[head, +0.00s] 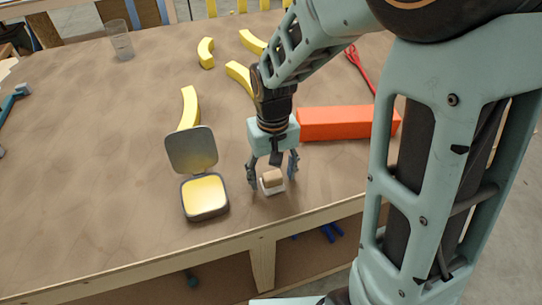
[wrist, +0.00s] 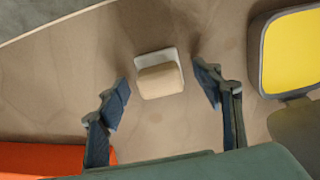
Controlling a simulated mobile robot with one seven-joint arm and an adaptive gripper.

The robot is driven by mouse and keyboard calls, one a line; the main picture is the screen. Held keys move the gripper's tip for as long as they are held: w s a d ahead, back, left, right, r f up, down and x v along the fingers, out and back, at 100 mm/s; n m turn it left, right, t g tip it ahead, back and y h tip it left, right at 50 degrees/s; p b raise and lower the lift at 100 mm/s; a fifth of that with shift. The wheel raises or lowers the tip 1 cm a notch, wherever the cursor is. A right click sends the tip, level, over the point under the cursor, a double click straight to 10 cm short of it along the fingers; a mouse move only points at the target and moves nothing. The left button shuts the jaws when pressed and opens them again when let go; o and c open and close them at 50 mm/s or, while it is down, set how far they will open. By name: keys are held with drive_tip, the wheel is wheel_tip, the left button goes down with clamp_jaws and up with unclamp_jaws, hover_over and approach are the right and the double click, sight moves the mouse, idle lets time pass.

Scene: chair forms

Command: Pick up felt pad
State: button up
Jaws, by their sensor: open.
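The felt pad appears to be the small piece near the table's front edge: a tan rounded block (head: 273,177) on a thin white square (head: 272,189). In the wrist view the tan block (wrist: 160,81) covers most of the white square (wrist: 157,56), whose far edge shows. I cannot tell which of the two parts is the felt. My gripper (head: 272,181) points down over this piece, with one finger on each side. In the wrist view the fingers (wrist: 161,78) are open and empty, with a clear gap on both sides of the block.
An open tin (head: 205,197) with yellow contents stands close to the left of my gripper. An orange block (head: 345,122) lies behind to the right. Several yellow curved pieces (head: 188,107), a red tool (head: 359,68) and a clear glass (head: 121,42) are farther back. The left tabletop is mostly clear.

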drive_tip(key=shift+f, duration=0.5)
drive_tip(key=c, duration=1.2)
drive_tip(key=shift+r, duration=0.1)
drive_tip(key=shift+c, duration=0.2)
